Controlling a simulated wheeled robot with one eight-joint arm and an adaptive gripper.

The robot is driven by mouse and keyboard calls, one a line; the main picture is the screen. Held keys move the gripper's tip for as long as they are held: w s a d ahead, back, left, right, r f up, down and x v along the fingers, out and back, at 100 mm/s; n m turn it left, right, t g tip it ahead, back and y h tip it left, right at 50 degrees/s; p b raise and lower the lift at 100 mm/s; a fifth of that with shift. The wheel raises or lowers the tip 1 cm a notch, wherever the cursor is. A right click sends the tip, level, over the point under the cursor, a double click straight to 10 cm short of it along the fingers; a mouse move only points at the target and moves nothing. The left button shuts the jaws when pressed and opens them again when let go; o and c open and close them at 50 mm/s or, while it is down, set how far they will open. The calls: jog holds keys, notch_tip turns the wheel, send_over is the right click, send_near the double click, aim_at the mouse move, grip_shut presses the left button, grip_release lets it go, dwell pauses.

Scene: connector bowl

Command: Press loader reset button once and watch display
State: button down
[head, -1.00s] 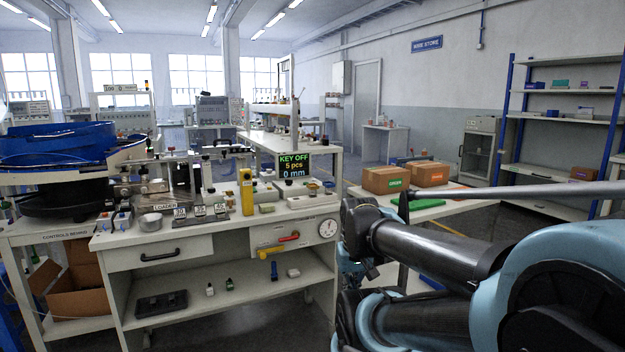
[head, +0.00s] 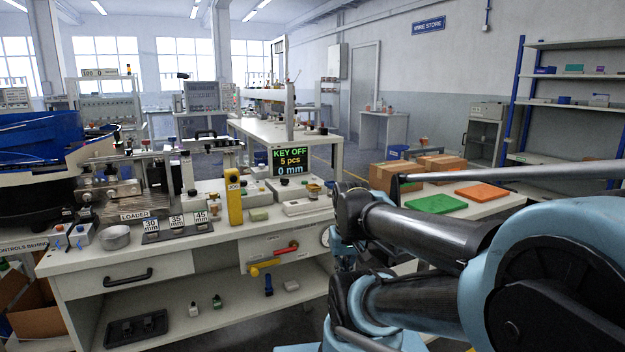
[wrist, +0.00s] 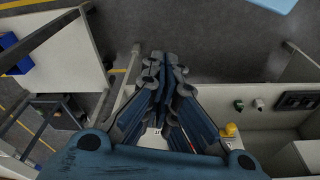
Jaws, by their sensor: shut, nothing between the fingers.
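The display (head: 291,161) stands at the back right of the workbench in the head view and reads "KEY OFF", "5 pcs" and "0 mm". The loader label (head: 135,215) is at the bench's front left, below the metal loader mechanism (head: 110,190). A small control box (head: 75,237) with blue switches sits left of it. I cannot make out which control is the reset button. My gripper (wrist: 165,58) is shut and empty in the wrist view, pointing over grey floor near the bench's edge. The head view shows my arm at the right, but not the gripper's fingers.
A side table at right holds cardboard boxes (head: 418,172), a green tray (head: 436,204) and an orange tray (head: 482,191). Floor shows between them.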

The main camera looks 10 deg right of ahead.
notch_tip(320, 180, up, 24)
jog(key=n+t, duration=0.7)
jog(key=n, duration=0.2)
send_over(314, 178)
jog(key=w, duration=0.1)
jog(key=shift+a+f, duration=0.15)
jog(key=shift+a, duration=0.25)
jog(key=shift+f, duration=0.1)
jog(key=shift+f, duration=4.3)
jog(key=shift+f, duration=0.1)
